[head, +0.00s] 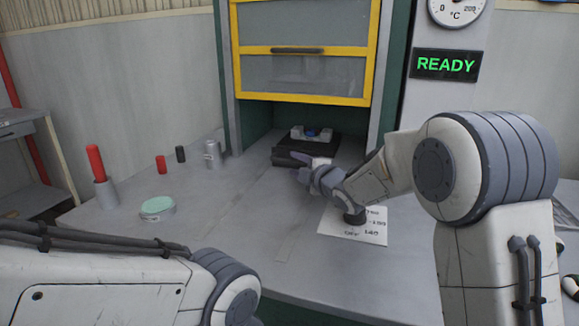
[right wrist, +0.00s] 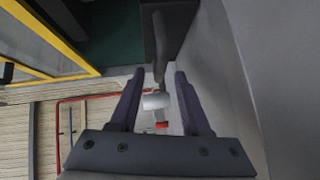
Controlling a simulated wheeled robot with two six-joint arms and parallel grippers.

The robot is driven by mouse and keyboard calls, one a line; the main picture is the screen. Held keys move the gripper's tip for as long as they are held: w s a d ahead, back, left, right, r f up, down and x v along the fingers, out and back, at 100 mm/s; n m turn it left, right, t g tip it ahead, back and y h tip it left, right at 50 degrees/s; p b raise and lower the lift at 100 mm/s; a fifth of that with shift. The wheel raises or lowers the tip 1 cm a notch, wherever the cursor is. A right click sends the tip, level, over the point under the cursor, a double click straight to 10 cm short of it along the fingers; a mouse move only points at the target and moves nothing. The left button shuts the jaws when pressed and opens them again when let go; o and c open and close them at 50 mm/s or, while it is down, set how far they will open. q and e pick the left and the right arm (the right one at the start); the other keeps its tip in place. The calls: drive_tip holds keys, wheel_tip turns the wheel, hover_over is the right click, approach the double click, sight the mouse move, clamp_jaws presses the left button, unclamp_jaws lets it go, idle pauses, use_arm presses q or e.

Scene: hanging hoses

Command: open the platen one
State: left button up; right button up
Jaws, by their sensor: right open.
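A dark, low platen block (head: 322,147) sits inside the press bay under the yellow-framed guard, with a pale plate and a blue piece (head: 312,132) on top. My right gripper (head: 303,165) is at its near left front. In the right wrist view my right gripper (right wrist: 159,72) is open. A dark bar (right wrist: 158,45) reaches from a dark block (right wrist: 178,22) to between its fingertips, with space on both sides. I cannot tell whether they touch. My left gripper is out of view; only my left arm shows at the lower left.
The yellow guard (head: 303,99) with its handle stands above the bay. A white card (head: 340,228) lies under my right arm. A red-topped holder (head: 106,194), mint-topped tin (head: 157,208) and grey can (head: 212,155) stand at left. The bench middle is clear. A sign (head: 446,64) reads READY.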

sight(291, 163)
drive_tip(key=shift+x, duration=2.15)
clamp_jaws()
drive_tip(key=shift+f, duration=0.1)
